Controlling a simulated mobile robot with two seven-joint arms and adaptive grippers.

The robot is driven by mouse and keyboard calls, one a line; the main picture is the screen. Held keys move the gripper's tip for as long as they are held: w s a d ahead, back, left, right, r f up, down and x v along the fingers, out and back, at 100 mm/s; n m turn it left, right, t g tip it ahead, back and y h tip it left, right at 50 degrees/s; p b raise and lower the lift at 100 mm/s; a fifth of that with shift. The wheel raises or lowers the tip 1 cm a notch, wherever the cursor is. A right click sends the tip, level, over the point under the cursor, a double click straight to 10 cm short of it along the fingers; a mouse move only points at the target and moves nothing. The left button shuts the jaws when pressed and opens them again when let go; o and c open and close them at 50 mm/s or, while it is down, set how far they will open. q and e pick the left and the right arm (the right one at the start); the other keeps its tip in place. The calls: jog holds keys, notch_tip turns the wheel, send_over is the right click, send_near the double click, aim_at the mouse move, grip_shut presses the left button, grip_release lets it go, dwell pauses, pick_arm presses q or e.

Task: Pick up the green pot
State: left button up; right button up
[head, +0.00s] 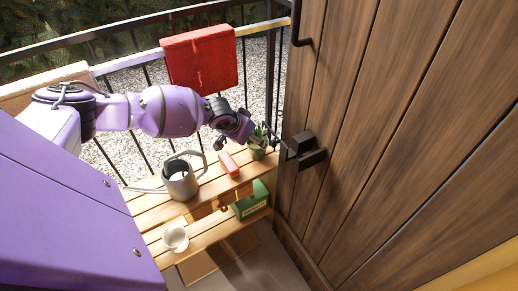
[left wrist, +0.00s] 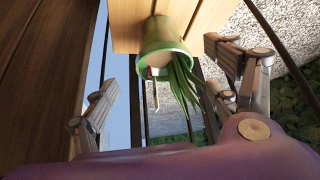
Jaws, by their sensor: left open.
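The green pot (head: 257,153) stands at the far right end of the wooden slatted shelf (head: 205,185), close to the brown door. It holds a leafy plant. My left gripper (head: 246,133) is just above and left of the pot in the head view. In the left wrist view the green pot (left wrist: 165,40) is at top centre, with long green leaves hanging toward the camera. The open fingers of my left gripper (left wrist: 160,70) spread to either side of it, and the pot appears beyond the fingertips, not gripped. My right gripper is not in view.
A metal watering can (head: 180,180), a red object (head: 229,164), a green box (head: 252,203) and a white cup (head: 175,238) occupy the shelf. The plank door (head: 370,130) with its black latch (head: 304,150) is close on the right. A red cloth (head: 199,62) hangs on the railing behind.

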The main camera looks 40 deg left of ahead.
pick_arm(q)
jog(key=shift+w+a+f, duration=0.1)
jog(key=shift+w+a, duration=0.2)
jog(key=shift+w, duration=0.15)
jog(key=shift+w+f, duration=0.25)
jog(key=shift+f, duration=0.05)
jog(key=b+x, duration=0.2)
jog(key=x, duration=0.3)
jog(key=shift+w+d+f, duration=0.1)
jog(key=shift+d+f, duration=0.05)
jog(key=shift+f, duration=0.15)
jog(key=shift+w+f, duration=0.2)
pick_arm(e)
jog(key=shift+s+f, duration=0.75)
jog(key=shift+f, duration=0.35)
pick_arm(q)
jog(key=shift+c, duration=0.3)
jog(key=shift+r, duration=0.1)
jog(key=c, duration=1.6)
jog(key=shift+o, duration=0.2)
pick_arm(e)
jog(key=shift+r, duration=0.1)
